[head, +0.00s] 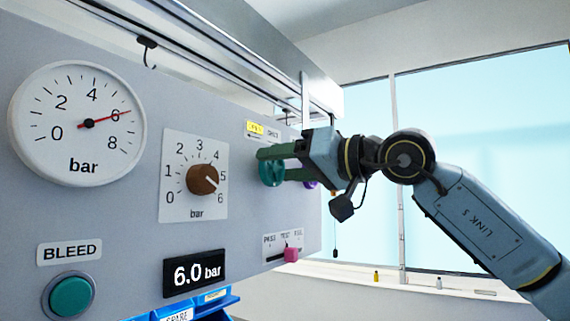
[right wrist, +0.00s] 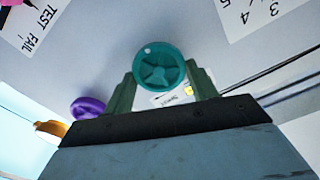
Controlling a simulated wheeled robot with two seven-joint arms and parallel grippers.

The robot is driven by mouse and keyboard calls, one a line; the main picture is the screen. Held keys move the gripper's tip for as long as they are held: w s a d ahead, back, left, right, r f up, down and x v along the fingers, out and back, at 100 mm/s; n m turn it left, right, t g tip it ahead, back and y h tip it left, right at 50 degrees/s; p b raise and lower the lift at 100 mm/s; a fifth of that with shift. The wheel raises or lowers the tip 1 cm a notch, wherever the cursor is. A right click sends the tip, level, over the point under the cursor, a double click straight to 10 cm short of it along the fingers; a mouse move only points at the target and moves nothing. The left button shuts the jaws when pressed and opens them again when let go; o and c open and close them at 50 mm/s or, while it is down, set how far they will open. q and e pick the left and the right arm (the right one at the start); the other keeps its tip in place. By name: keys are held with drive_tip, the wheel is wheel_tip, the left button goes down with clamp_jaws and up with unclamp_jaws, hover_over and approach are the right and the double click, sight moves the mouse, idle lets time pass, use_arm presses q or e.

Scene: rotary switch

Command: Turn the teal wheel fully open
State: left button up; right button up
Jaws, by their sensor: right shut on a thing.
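The teal wheel (head: 271,174) is mounted on the grey panel toward its right end, partly hidden behind my fingers. In the right wrist view the round wheel (right wrist: 158,66) shows face on, with spokes and a small pale dot near its upper left rim. My right gripper (head: 268,163) has reached the panel from the right. Its two green fingers (right wrist: 162,80) lie on opposite sides of the wheel's rim and are shut on it. My left gripper is not in view.
A purple knob (right wrist: 88,107) and an orange one (right wrist: 48,129) sit close beside the wheel. The panel also carries a bar gauge (head: 77,124), a brown dial (head: 202,179), a pink slider (head: 291,255), a 6.0 bar display (head: 194,272) and a BLEED button (head: 71,297). Blue bins (head: 215,300) stand below.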

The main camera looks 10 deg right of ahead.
drive_tip(key=shift+f+n, duration=0.1)
drive_tip(key=shift+n, duration=0.9)
drive_tip(key=o, duration=1)
drive_tip(key=shift+s, duration=0.1)
drive_tip(key=b+v, duration=0.4)
drive_tip(key=v, duration=0.9)
drive_tip(key=shift+b, duration=0.3)
